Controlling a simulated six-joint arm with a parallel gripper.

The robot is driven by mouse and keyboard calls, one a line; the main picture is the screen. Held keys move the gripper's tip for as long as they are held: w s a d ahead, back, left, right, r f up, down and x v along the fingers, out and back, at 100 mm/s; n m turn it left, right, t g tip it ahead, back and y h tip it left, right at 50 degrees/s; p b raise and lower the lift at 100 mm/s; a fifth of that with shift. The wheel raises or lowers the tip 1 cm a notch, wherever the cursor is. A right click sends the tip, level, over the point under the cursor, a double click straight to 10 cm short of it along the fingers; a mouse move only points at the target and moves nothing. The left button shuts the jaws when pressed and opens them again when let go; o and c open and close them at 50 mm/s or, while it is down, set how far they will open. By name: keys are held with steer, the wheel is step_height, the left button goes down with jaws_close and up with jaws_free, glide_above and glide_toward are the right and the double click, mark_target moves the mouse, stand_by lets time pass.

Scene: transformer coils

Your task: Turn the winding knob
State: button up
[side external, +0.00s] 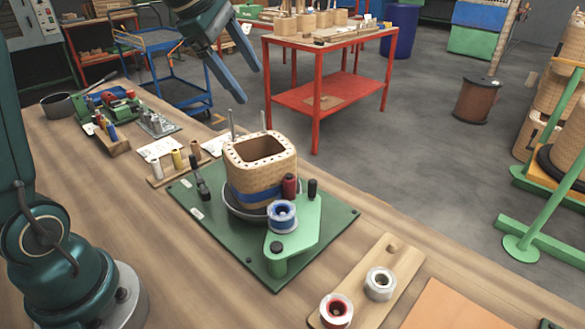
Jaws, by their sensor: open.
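A winding fixture with a green base plate (205,215) stands on the wooden bench. A square tan coil (255,185) with a blue band sits upright in a round dark cradle on it. A green arm (300,235) beside the coil carries a blue-and-white tape roll (282,216). A dark red knob (290,186) and a black knob (312,189) stand upright near the coil's right side; I cannot tell which is the winding knob. My gripper (249,86) is open and empty, above the coil and apart from the fixture.
A black-handled lever (198,178) and thin metal rods (232,125) rise near the coil. A small green device (115,105) and spools (177,160) are to the left. A red table (330,90) stands behind.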

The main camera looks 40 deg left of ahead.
steer(key=w+a+f+n, duration=0.1)
steer(key=a+f+n, duration=0.2)
steer(key=a+f, duration=0.1)
steer(key=w+a+f+n+g, duration=0.1)
steer(key=a+f+n, duration=0.1)
steer(key=a+f, duration=0.2)
steer(key=w+a+f+n, duration=0.2)
steer(key=a+f+n, duration=0.1)
steer(key=a+f, duration=0.2)
steer(key=shift+f+n+g+h, duration=0.15)
steer(key=shift+n+g+h, duration=0.15)
steer(key=shift+h, duration=0.1)
steer(key=shift+a+f, duration=0.1)
steer(key=shift+f, duration=0.2)
steer(key=shift+x, duration=2.25)
jaws_close()
